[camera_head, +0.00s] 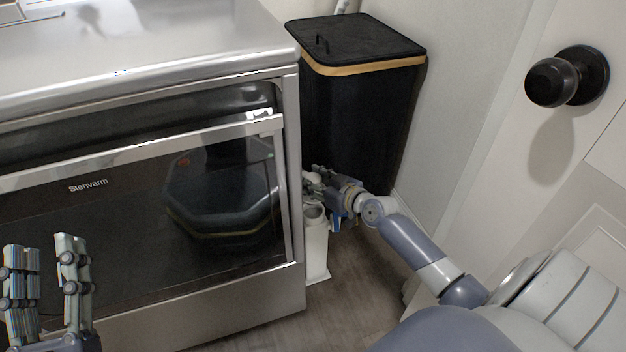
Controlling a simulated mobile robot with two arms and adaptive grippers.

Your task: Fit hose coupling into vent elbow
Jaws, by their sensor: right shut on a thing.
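A white upright piece with a round open top, which looks like the vent elbow (316,245), stands on the floor beside the right side of the silver appliance. My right gripper (316,180) is just above that opening, shut on a small pale thing, apparently the hose coupling (314,178). The fingers hide most of the coupling, and I cannot tell whether it touches the elbow's rim. My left gripper (45,255) is at the lower left in front of the appliance door, its fingers spread apart and empty.
The silver appliance (200,322) with a dark glass door fills the left. A black lidded bin (350,110) stands behind my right gripper. A white door with a black knob (550,82) is at the right. Some wooden floor (350,310) is bare in front of the elbow.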

